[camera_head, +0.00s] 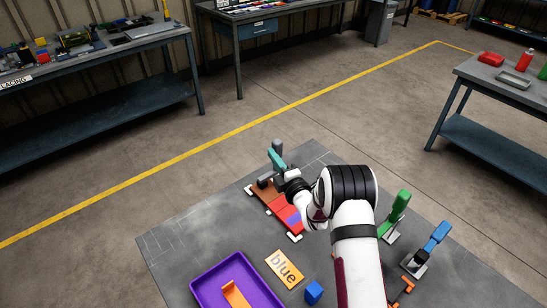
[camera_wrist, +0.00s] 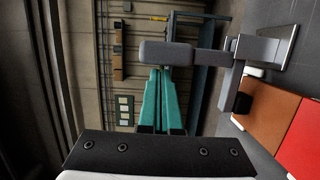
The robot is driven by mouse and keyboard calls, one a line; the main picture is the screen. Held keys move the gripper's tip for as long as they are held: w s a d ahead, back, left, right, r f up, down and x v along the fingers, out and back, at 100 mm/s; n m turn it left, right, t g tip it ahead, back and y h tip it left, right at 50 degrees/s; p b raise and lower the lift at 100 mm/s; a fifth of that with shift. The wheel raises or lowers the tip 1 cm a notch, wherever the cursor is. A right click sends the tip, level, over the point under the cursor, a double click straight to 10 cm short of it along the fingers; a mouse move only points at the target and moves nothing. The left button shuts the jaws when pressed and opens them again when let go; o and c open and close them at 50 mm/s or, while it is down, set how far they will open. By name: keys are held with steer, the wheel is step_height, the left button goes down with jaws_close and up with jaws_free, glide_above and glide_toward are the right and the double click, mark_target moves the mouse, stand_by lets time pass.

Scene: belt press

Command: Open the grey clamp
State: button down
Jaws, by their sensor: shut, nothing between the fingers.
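The grey clamp (camera_head: 277,146) stands at the back end of the red belt (camera_head: 281,208) in the head view, its handle upright. In the wrist view its thick grey handle (camera_wrist: 184,54) crosses in front of my fingertips and joins a bracket on a metal base plate (camera_wrist: 272,45). Its dark pad (camera_wrist: 243,103) is at the brown block (camera_wrist: 266,106). My gripper (camera_head: 274,158) has teal fingers, shut and empty. In the wrist view the fingertips (camera_wrist: 165,72) are right beside the handle; I cannot tell whether they touch it.
A green clamp (camera_head: 398,208) and a blue clamp (camera_head: 434,240) stand to the right of my arm. A purple tray (camera_head: 203,290), a "blue" card (camera_head: 284,269) and a blue cube (camera_head: 313,292) lie at the front. The left part of the grey tabletop (camera_head: 190,228) is clear.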

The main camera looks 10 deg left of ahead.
mark_target(282, 146)
steer(key=shift+w+d+r+m, duration=0.15)
steer(key=shift+w+d+m, duration=0.05)
steer(key=shift+m, duration=0.1)
steer(key=shift+w+d, duration=0.1)
steer(key=shift+w+d+r+m, duration=0.25)
steer(key=shift+w+d+m, duration=0.1)
steer(key=shift+m, duration=0.25)
steer(key=shift+w+d+r+m+g, duration=0.2)
steer(key=shift+w+d+m+g, duration=0.2)
steer(key=shift+w+d+m, duration=0.4)
steer(key=w+d+m+g, duration=0.1)
steer(key=m, duration=0.1)
steer(key=w+d+f+m, duration=0.1)
steer(key=w+d+m, duration=0.1)
steer(key=m, duration=0.1)
steer(key=shift+w+d+g, duration=0.3)
steer(key=shift+g, duration=0.1)
steer(key=shift+r, duration=0.1)
steer(key=s+d+r, duration=0.5)
steer(key=s+r, duration=0.1)
steer(key=s, duration=0.2)
steer(key=shift+d, duration=0.35)
